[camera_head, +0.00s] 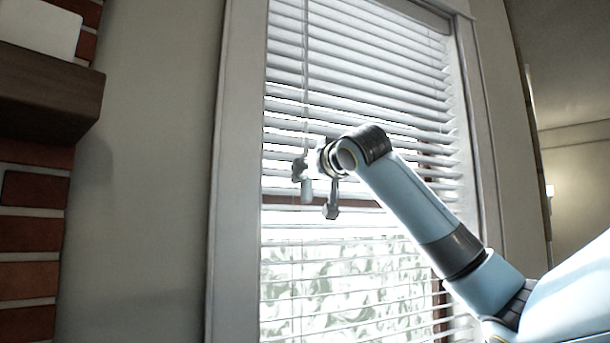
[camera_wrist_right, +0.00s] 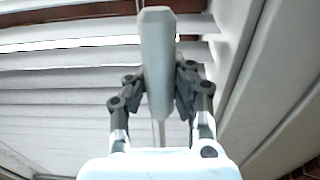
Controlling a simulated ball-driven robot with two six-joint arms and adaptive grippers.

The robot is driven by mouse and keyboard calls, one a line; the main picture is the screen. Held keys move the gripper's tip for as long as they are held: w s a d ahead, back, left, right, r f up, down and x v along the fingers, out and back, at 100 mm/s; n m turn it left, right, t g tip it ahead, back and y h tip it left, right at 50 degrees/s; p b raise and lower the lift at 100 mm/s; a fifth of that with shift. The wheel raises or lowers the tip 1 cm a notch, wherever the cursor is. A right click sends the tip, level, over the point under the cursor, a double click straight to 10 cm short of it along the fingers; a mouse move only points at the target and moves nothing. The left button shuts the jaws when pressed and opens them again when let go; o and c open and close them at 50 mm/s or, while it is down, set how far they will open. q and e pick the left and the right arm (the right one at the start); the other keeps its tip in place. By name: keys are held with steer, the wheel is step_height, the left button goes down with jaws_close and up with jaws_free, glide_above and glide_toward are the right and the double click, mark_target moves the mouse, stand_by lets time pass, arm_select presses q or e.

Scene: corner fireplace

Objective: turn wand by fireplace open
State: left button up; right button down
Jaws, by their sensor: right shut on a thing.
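The wand (camera_head: 306,90) is a thin pale rod hanging in front of the white blinds, near the left side of the window. Its thicker grey lower end (camera_head: 307,191) shows just below my right gripper (camera_head: 301,169). In the right wrist view the pale wand handle (camera_wrist_right: 157,50) stands between the two dark fingers of my right gripper (camera_wrist_right: 166,90), which is shut on it. My left gripper is in neither view.
The blinds (camera_head: 360,60) have tilted slats, with bright gaps and foliage showing through lower down. A pale window frame (camera_head: 238,170) borders them on the left. A brick fireplace (camera_head: 30,235) with a dark wooden mantel (camera_head: 45,95) stands at the far left.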

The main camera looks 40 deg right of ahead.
steer(key=shift+f, duration=0.15)
steer(key=c, duration=1.1)
jaws_free()
steer(key=shift+s, duration=0.1)
steer(key=shift+v, duration=3.75)
